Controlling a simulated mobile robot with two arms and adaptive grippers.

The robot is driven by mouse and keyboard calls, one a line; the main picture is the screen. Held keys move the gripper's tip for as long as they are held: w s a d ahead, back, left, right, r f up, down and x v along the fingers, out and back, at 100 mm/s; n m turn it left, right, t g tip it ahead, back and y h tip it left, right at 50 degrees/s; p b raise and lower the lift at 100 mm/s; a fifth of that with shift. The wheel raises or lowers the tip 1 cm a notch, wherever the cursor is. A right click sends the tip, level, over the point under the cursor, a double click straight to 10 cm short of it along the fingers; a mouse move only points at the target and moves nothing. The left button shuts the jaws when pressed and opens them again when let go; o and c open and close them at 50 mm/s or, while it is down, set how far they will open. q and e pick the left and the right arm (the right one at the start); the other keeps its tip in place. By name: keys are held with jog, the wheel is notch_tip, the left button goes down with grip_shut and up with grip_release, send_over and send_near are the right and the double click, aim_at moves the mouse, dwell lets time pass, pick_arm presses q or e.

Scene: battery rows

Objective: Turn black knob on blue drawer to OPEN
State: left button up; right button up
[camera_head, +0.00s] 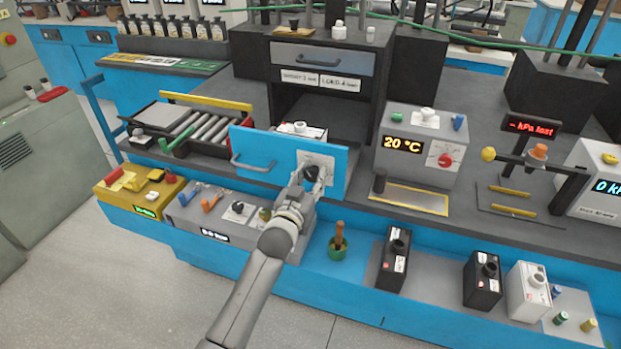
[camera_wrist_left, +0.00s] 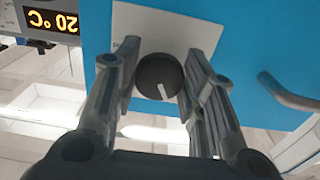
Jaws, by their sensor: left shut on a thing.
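The blue drawer front (camera_head: 262,149) stands at the middle of the bench in the head view, with a grey bar handle (camera_head: 252,163) on its left half. The black knob (camera_head: 311,173) sits on a pale plate on its right half. In the left wrist view the round black knob (camera_wrist_left: 160,82) with a white pointer mark lies between the fingers of my left gripper (camera_wrist_left: 157,80). My left gripper (camera_head: 304,180) is shut on the knob. The plate's lettering is mostly hidden or too small to read. My right gripper is not in view.
A grey box showing 20 °C (camera_head: 420,155) stands right of the drawer. A roller tray (camera_head: 195,130) lies to its left. A grey panel box (camera_head: 215,215) and a green cup with a wooden handle (camera_head: 338,243) are below, near my left arm.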

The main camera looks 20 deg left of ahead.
pick_arm(q)
jog(key=shift+n, duration=0.4)
jog(key=n+p, duration=0.1)
jog(key=n, duration=0.1)
jog(key=shift+n, duration=0.4)
jog(key=n+p, duration=0.1)
jog(key=n, duration=0.1)
jog(key=shift+d+n, duration=0.1)
jog(key=shift+n, duration=0.2)
jog(key=n, duration=0.4)
jog(key=shift+n, duration=0.8)
jog(key=o, duration=1)
